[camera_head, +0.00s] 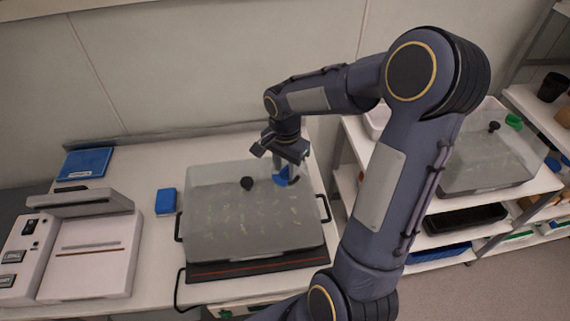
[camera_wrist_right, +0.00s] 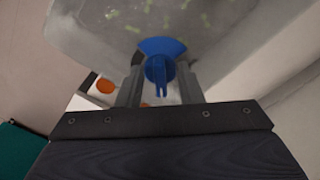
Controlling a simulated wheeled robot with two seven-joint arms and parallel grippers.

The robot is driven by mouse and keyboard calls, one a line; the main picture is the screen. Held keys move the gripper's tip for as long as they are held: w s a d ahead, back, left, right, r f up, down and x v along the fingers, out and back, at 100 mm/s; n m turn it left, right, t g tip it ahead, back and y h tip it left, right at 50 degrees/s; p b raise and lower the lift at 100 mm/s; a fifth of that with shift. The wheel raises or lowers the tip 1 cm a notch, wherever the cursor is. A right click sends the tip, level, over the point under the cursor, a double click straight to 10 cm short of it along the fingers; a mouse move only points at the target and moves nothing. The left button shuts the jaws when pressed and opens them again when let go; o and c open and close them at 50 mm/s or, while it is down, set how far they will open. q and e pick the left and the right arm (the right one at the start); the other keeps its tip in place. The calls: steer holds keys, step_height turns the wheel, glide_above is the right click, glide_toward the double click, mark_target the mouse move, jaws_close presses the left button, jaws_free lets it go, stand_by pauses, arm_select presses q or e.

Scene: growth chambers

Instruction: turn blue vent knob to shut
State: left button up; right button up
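The blue vent knob (camera_head: 281,178) sits on the far right part of the clear lid of a growth chamber (camera_head: 222,235). In the right wrist view the knob (camera_wrist_right: 161,68) shows a round grip on a fan-shaped blue plate. My right gripper (camera_head: 288,170) points down over the knob. In the wrist view its two fingers (camera_wrist_right: 158,80) stand apart, one on each side of the knob. They look open, with narrow gaps beside the grip. The gripper partly hides the knob in the head view. My left gripper is not in view.
A black knob (camera_head: 246,183) stands on the same lid, left of the blue one. A blue box (camera_head: 166,201) and a white device (camera_head: 92,255) lie to the left. A second chamber (camera_head: 485,165) with black and green knobs stands on the right shelf.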

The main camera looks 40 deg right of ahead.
jaws_close()
steer(key=shift+n, duration=0.4)
steer(key=shift+n+b, duration=0.3)
steer(key=shift+n, duration=0.7)
steer(key=n, duration=0.3)
steer(key=shift+s+d, duration=0.1)
steer(key=shift+s, duration=0.05)
steer(key=n, duration=0.6)
steer(key=shift+s+d+b, duration=0.1)
steer(key=shift+d+b, duration=0.05)
steer(key=shift+b, duration=0.15)
steer(key=n, duration=0.5)
steer(key=shift+d+n, duration=0.15)
steer(key=shift+n, duration=0.55)
